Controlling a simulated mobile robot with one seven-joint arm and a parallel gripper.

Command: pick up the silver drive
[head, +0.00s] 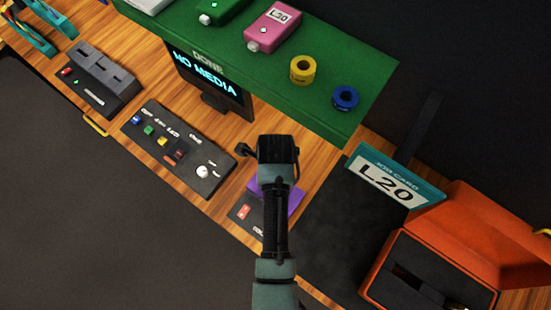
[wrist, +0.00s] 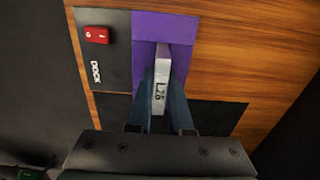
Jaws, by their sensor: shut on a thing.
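In the head view my black hand (head: 278,150) is above the bench by the purple panel (head: 294,200), and hides the fingers and the drive.
A job card (head: 395,181) reads L20. An open orange case (head: 490,225) with black foam stands at right. A green shelf (head: 345,80) holds a pink L20 drive (head: 273,27) and two tape rolls. A button panel (head: 178,150) and NO MEDIA screen (head: 207,82) are left.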

